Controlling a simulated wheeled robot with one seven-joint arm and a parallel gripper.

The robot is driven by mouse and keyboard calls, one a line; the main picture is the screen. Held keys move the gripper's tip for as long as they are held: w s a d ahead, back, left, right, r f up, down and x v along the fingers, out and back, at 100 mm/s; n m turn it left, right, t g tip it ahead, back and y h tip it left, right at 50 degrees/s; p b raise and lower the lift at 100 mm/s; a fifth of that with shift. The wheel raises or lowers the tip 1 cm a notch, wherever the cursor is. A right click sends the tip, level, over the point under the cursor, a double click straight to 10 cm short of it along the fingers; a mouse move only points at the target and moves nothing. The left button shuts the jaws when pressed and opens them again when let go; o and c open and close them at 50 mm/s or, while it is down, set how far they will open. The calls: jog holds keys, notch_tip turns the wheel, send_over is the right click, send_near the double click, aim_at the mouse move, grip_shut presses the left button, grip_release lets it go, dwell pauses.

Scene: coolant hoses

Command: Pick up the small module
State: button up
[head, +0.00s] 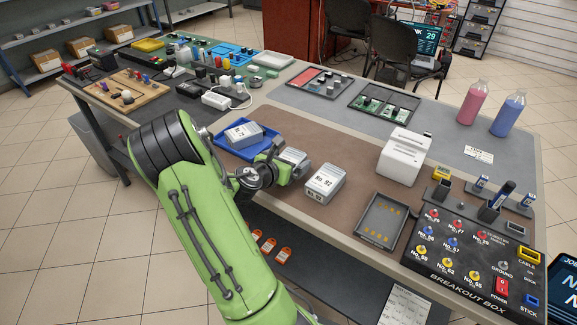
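Several grey-white modules are on the near workbench. A larger module marked "No 92" (325,184) stands just to the right on the brown mat, apart from the gripper. Another module (244,133) sits in a blue tray (229,152) to the left, behind my wrist.
A white two-slot device (403,157) stands on the brown mat (350,160) to the right. An empty-looking grey tray (364,236) and the breakout box (460,262) are at the near right. Pink (472,102) and blue (509,115) bottles stand behind. Clutter fills the left end.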

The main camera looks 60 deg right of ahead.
jog(key=c, duration=1.2)
